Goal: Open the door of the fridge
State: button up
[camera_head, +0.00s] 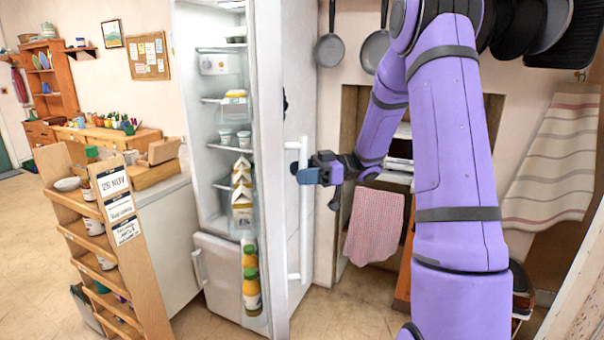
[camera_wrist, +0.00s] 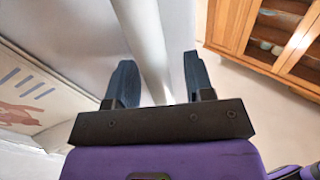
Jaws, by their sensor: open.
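The tall white fridge (camera_head: 222,170) stands left of centre in the head view with its upper door (camera_head: 278,120) swung well open, so the lit shelves show. The door's edge faces me, and cartons and bottles sit in its racks. Its long white vertical bar handle (camera_head: 304,225) is on the outer face, at the right. My gripper (camera_head: 300,172) is at the handle's upper part, reaching in from the right. In the wrist view the handle (camera_wrist: 150,40) runs between the two dark fingers of my open gripper (camera_wrist: 158,72), with gaps visible beside it.
A wooden rack (camera_head: 100,235) with jars and signs stands left of the fridge, beside a white counter (camera_head: 168,205). Pans (camera_head: 329,48) hang on the wall behind. A checked cloth (camera_head: 375,225) hangs right of the door. Floor (camera_head: 345,312) is clear right of the door's foot.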

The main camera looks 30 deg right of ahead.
jog(key=shift+d, duration=0.1)
jog(key=v, duration=1)
jog(key=shift+d, duration=0.3)
jog(key=shift+s, duration=0.1)
jog(key=shift+d, duration=0.1)
